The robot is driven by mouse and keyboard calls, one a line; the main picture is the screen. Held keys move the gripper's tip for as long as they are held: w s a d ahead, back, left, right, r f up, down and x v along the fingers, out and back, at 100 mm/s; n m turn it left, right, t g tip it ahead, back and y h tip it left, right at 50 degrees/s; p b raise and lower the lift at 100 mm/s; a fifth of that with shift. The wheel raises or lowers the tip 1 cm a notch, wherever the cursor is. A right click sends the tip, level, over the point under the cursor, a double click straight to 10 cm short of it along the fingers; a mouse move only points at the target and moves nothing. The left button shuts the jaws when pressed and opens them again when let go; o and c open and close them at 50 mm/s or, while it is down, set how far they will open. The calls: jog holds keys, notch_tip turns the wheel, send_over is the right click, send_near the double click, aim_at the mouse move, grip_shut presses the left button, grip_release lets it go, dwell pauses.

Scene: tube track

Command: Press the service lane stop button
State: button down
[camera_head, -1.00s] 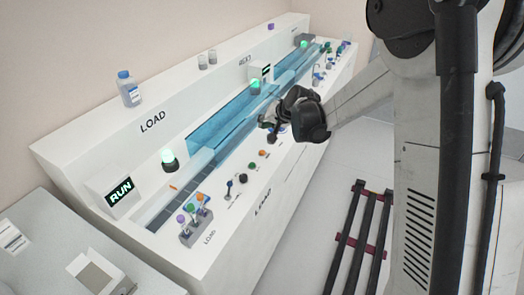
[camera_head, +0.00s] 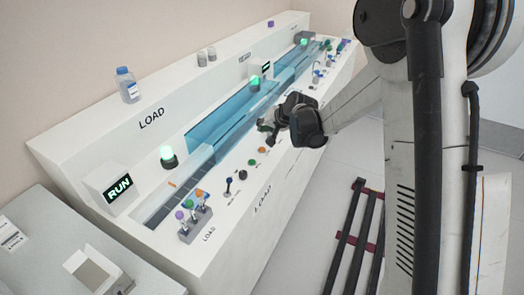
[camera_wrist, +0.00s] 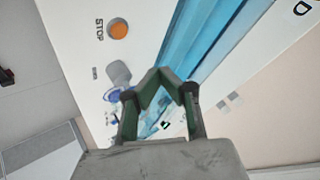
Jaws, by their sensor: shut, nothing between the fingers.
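An orange button (camera_wrist: 119,30) with the word STOP beside it sits on the white console top in the wrist view. An orange button also shows in the head view (camera_head: 262,149), in a row with a green button (camera_head: 252,162) and a black button (camera_head: 243,175). I cannot tell whether it is the same orange one, nor read a service lane label. My gripper (camera_head: 266,128) is over the console's front panel, close to the row's far end. In the wrist view my gripper (camera_wrist: 163,82) is shut and empty, with the STOP button up and left of the fingertips, apart from them.
A blue clear-covered track (camera_head: 225,115) runs along the white console (camera_head: 60,150). Near the LOAD end stand a joystick (camera_head: 228,184), a rack of colored-capped tubes (camera_head: 194,215) and a RUN display (camera_head: 119,188). Green lamps (camera_head: 168,157) are lit. A bottle (camera_head: 127,85) stands on the upper ledge.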

aim_at(263, 148)
jog(key=shift+f+b, duration=1.75)
jog(key=shift+f, duration=1.35)
jog(key=shift+f+b, duration=0.4)
jog(key=shift+b, duration=0.1)
jog(key=shift+f+b, duration=0.4)
jog(key=shift+f, duration=0.1)
jog(key=shift+r, duration=0.1)
jog(key=shift+r+p, duration=0.4)
jog(key=shift+r, duration=0.45)
jog(key=shift+r+p, duration=1.25)
jog(key=shift+r, duration=1.25)
